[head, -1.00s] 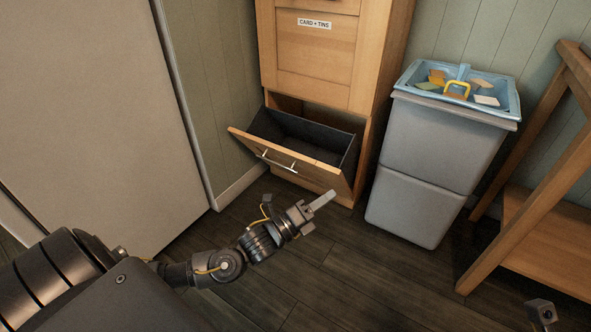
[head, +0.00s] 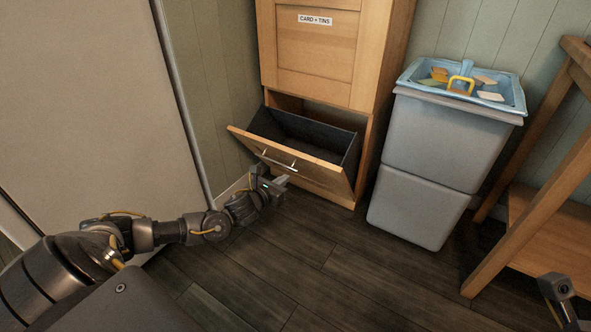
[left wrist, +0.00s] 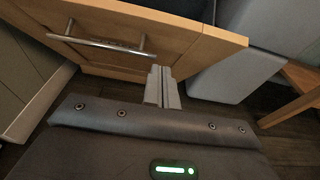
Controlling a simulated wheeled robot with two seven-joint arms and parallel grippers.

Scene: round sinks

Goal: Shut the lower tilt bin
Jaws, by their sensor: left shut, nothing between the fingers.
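The lower tilt bin (head: 330,173) is a wooden front tipped outward at the foot of the wooden cabinet, with a dark grey liner (head: 300,134) showing inside. A metal bar handle (head: 279,160) is on its front. My left gripper (head: 280,182) is shut and empty, low in front of the bin's face, just below the handle. In the left wrist view the shut fingers (left wrist: 162,88) point toward the lower part of the wooden front (left wrist: 190,45), right of the handle (left wrist: 98,45). I cannot tell whether they touch it. Part of my right arm shows at the bottom right; its fingers are not clear.
The upper front (head: 316,50), labelled CARD + TINS, is closed. Grey stacked bins (head: 440,135) with a blue caddy (head: 505,92) stand to the right, beside a wooden rack (head: 535,205). A large pale panel (head: 80,100) is at left. Dark floor (head: 300,255) in front is clear.

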